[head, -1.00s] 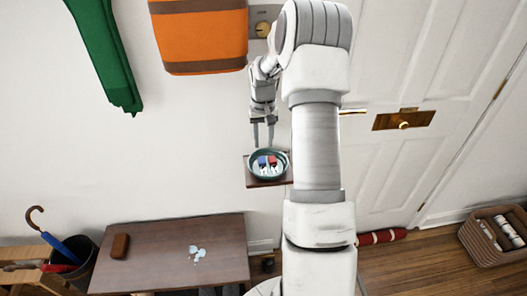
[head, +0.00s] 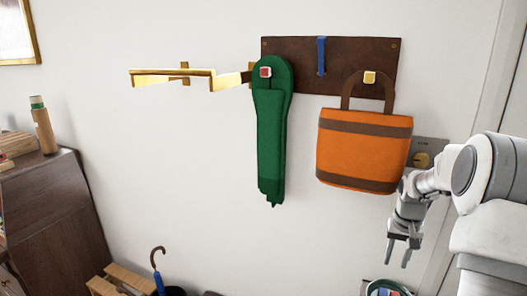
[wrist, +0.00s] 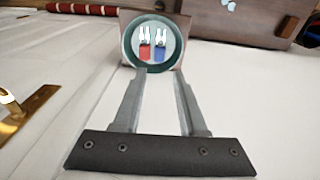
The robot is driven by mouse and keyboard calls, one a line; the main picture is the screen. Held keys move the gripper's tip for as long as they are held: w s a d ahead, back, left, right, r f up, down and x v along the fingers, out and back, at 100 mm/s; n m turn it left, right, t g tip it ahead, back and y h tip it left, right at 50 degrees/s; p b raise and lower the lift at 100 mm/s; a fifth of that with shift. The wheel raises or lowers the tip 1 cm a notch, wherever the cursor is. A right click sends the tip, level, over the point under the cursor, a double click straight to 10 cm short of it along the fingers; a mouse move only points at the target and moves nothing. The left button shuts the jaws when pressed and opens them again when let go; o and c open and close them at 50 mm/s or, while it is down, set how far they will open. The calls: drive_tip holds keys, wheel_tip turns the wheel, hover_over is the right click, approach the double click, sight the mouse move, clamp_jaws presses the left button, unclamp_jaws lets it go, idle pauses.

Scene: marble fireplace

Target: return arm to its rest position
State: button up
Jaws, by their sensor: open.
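My gripper (head: 403,248) is at the right of the head view, hanging with its fingers down in front of the white wall. It is open and empty. In the wrist view my gripper (wrist: 158,105) shows two parted fingers with nothing between them. Beyond the fingertips is a round teal bowl (wrist: 127,44) on a small brown shelf (wrist: 176,22). A red-tagged key (wrist: 145,52) and a blue-tagged key (wrist: 161,53) lie in the bowl. In the head view the bowl (head: 388,286) is partly cut off at the bottom edge, below my gripper.
An orange bag (head: 365,150) and a green scarf (head: 270,140) hang from a brown rack board (head: 335,85). The bag is close to my arm. A brass rail (head: 172,73) juts out at left. An umbrella (head: 158,270) stands low. Bare wall lies below the scarf.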

drive_tip(key=s+a+r+n+t, duration=0.2)
drive_tip(key=s+a+r, duration=0.4)
drive_tip(key=a+r, duration=0.25)
drive_tip(key=s+a+r+n+t, duration=0.1)
drive_tip(key=s+a+r+t, duration=0.1)
drive_tip(key=s+a+r, duration=0.6)
drive_tip(key=s+a+r+n, duration=0.1)
drive_tip(key=s+a+n, duration=0.1)
drive_tip(key=s+a, duration=0.5)
drive_tip(key=s, duration=0.4)
drive_tip(key=shift+a+t+y, duration=0.25)
drive_tip(key=shift+t+y, duration=0.05)
drive_tip(key=shift+t, duration=0.1)
